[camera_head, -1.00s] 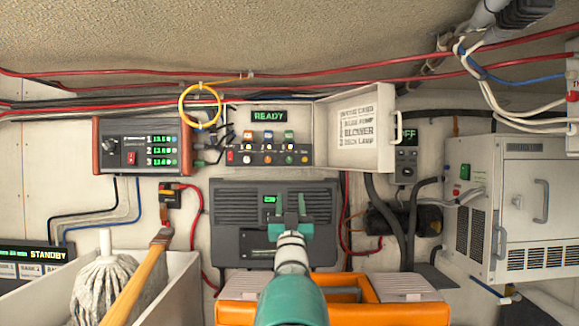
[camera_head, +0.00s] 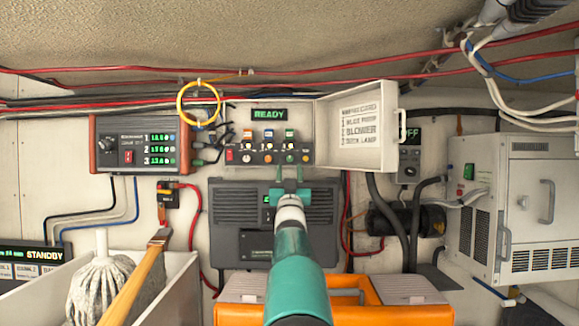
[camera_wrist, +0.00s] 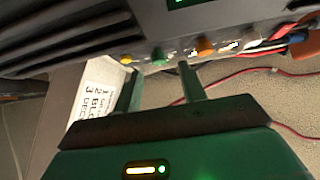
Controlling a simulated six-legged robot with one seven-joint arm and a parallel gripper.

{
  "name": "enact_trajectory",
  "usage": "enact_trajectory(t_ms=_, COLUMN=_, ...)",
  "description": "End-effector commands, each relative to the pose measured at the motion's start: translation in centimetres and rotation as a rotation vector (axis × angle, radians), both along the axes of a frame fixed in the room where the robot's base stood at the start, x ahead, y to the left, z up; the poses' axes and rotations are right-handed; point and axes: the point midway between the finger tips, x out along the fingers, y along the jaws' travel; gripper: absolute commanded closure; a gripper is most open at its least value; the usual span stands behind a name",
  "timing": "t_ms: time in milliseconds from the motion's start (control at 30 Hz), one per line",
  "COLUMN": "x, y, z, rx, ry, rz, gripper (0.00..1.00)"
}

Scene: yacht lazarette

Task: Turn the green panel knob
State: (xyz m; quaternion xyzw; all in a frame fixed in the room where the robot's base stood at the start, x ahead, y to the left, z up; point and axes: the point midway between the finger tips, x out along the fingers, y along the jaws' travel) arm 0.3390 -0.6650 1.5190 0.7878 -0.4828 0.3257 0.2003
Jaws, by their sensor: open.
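The green knob (camera_head: 290,158) is in the lower row of the small switch panel (camera_head: 240,158) under the READY display. In the wrist view the green knob (camera_wrist: 158,57) lies just beyond the fingertips, between their lines. My gripper (camera_head: 290,174) is open and empty, just below the knob in the head view. In the wrist view my gripper (camera_wrist: 160,72) has its two fingers apart, with no visible contact on the knob. An orange knob (camera_wrist: 205,46) and a yellow knob (camera_wrist: 126,59) flank the green one.
A white open cover (camera_head: 358,160) with a printed label stands right of the panel. A yellow cable loop (camera_head: 181,105) hangs at upper left. A dark grey vented box (camera_head: 230,215) is below, with an orange case (camera_head: 385,312) lower still.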

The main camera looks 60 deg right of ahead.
Motion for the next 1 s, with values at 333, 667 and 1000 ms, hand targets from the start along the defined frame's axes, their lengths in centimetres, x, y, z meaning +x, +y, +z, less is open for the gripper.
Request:
enact_trajectory(t_ms=333, x=1.0, y=-2.0, z=2.0, rx=-0.001, ry=0.0, rz=0.0, gripper=0.59)
enact_trajectory(t_ms=667, x=1.0, y=-2.0, z=2.1, rx=0.0, ry=0.0, rz=0.0, gripper=0.65)
enact_trajectory(t_ms=1000, x=1.0, y=-2.0, z=2.1, rx=-0.001, ry=0.002, rz=-0.001, gripper=1.0)
